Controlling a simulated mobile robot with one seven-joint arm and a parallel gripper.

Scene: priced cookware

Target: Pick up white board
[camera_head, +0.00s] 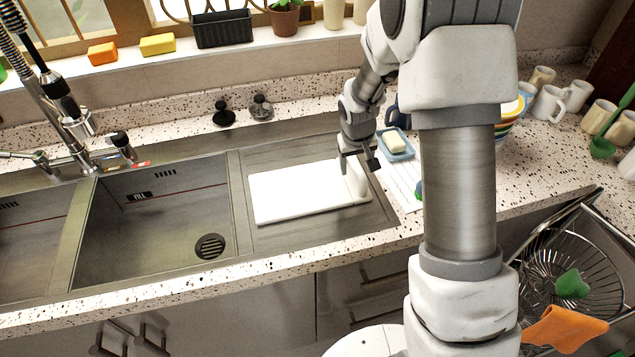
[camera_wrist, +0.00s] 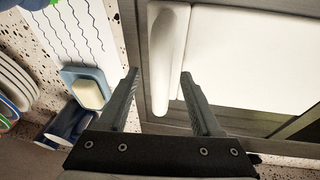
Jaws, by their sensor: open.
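The white board (camera_head: 300,194) lies flat on the metal drainboard to the right of the sink basin. A raised, rounded white edge stands at its right end. My gripper (camera_head: 359,164) is at that right end, pointing down. In the wrist view, the board (camera_wrist: 245,55) fills the upper right, with its rounded edge (camera_wrist: 168,60) running up the picture. My gripper's two fingers (camera_wrist: 159,74) are open, one on each side of the rounded edge in the picture. I cannot tell whether they touch it.
A blue soap dish (camera_head: 396,145) with a pale soap bar sits just right of my gripper, next to a white wavy-lined mat (camera_head: 404,180). Stacked bowls (camera_head: 509,118) and several mugs (camera_head: 549,103) stand farther right. The sink basin (camera_head: 155,225) to the left is empty.

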